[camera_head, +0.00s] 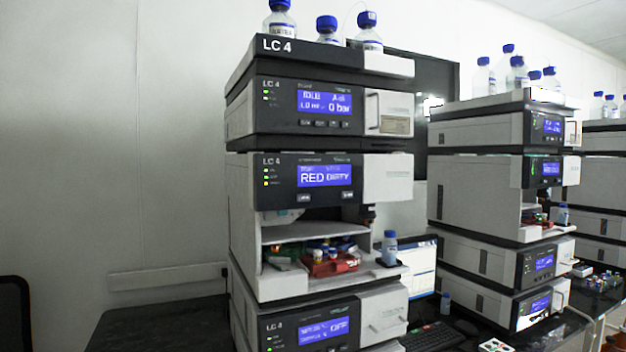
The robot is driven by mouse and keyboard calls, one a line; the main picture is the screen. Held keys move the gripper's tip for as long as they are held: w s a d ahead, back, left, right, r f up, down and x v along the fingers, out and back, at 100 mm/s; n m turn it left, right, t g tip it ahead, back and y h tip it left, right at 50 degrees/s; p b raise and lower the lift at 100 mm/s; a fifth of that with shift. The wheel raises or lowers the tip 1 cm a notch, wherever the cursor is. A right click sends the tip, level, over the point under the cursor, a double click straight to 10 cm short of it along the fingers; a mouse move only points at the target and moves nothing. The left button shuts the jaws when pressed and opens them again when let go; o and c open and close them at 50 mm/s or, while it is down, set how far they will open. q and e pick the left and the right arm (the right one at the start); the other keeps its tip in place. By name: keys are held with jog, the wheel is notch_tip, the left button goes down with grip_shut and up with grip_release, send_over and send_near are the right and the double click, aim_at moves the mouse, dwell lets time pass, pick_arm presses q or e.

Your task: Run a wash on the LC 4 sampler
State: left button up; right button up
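The LC 4 column stack stands in the middle of the head view. Its sampler (250,222) is the module with the open bay, below the pump module (245,118). In the bay is a red tray (335,267) with several vials. A blue-capped bottle (389,248) stands at the bay's right front. Neither of my grippers is in view.
Blue-capped bottles (368,38) stand on top of the stack. A second stack (470,190) stands to the right. A monitor (421,268) and keyboard (432,337) sit between them. The dark bench (165,325) at left is clear.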

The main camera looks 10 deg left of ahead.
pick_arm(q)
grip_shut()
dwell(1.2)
